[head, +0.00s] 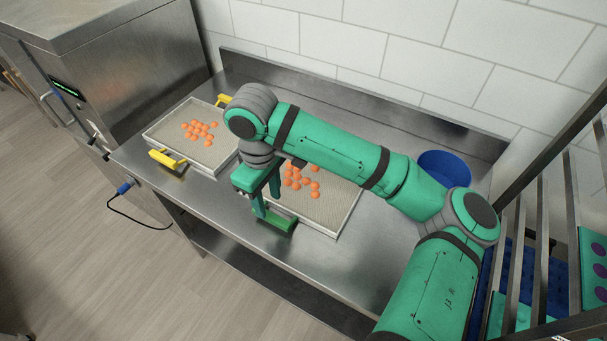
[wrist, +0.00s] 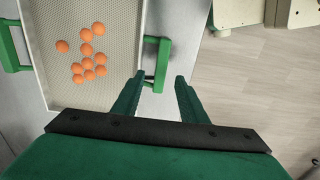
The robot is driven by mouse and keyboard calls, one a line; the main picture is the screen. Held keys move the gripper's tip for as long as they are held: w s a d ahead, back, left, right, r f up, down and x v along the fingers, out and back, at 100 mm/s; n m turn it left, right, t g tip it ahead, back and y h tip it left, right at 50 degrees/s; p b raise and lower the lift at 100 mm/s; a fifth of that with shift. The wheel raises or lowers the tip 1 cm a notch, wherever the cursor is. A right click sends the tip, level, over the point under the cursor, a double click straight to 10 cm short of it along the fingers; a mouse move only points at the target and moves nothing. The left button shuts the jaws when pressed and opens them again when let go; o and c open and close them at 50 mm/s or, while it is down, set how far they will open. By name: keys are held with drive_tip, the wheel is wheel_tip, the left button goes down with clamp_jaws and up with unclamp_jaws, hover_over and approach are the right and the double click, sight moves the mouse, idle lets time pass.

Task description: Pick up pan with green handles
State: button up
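The pan with green handles (head: 325,212) is a shallow light tray with a perforated base, lying on the steel counter with several orange gummies in it. My arm hides part of it in the head view. Its near green handle (head: 280,222) faces the counter's front edge. In the wrist view the pan (wrist: 112,72) shows this handle (wrist: 162,66) at its right side and another green handle (wrist: 10,50) at its left. My gripper (head: 267,207) is open and empty at the near handle. In the wrist view my fingertips (wrist: 160,77) stand on either side of the handle's end; contact is not clear.
A similar pan with yellow handles (head: 160,137) lies to the left, holding orange gummies. A steel machine (head: 140,70) stands at the far left. A blue bowl (head: 443,166) is at the back right, and a metal rack (head: 535,225) stands at right. The front counter is clear.

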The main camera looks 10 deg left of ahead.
sight(271, 216)
drive_tip(key=shift+s+f, duration=0.2)
drive_tip(key=shift+f, duration=0.45)
drive_tip(key=shift+s+d+f, duration=0.1)
drive_tip(key=shift+d+f, duration=0.2)
drive_tip(key=shift+f, duration=0.15)
drive_tip(key=shift+a+f, duration=0.15)
drive_tip(key=shift+f, duration=2.4)
clamp_jaws()
